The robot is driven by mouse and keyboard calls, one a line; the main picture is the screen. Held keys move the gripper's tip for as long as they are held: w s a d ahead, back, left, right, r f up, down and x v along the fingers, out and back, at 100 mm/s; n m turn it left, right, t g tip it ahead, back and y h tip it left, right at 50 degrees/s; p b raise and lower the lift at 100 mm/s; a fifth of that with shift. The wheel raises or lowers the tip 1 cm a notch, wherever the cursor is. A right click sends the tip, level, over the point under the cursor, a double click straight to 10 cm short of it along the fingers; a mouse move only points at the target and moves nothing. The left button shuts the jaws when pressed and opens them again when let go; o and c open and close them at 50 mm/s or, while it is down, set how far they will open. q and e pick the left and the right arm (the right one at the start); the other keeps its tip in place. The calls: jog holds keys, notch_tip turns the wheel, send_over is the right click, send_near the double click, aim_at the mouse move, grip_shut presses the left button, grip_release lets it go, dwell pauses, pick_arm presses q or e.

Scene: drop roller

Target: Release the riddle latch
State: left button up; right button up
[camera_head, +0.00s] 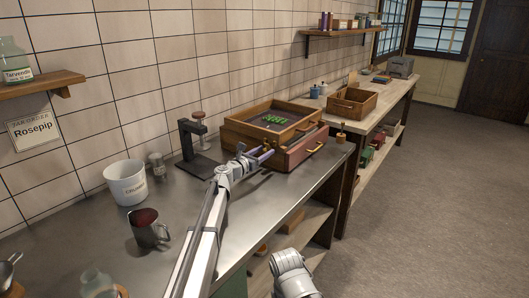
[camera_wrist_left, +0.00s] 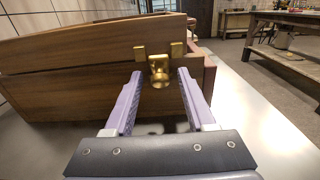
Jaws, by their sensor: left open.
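A brown wooden box (camera_head: 238,131) stands on the metal counter, with green pieces in its open top and a reddish drawer front with a brass handle (camera_head: 314,148). In the left wrist view the side of the box (camera_wrist_left: 70,88) fills the upper left. A brass latch (camera_wrist_left: 159,72) with a round knob sits on that side, between two small brass plates. My left gripper (camera_head: 262,154) is open beside the box. In its wrist view the two purple fingers (camera_wrist_left: 159,80) point at the latch, one on each side of the knob. Contact cannot be told. My right gripper is not visible.
A black stand (camera_head: 187,145) is left of the box. A white pot (camera_head: 127,184) and a metal jug (camera_head: 147,228) stand on the counter at the left. A wooden tray (camera_head: 352,103) lies on the farther bench. The floor at the right is clear.

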pick_arm(q)
jog(key=shift+w+d, duration=0.2)
jog(key=shift+w, duration=0.15)
jog(key=shift+c, duration=0.3)
grip_shut()
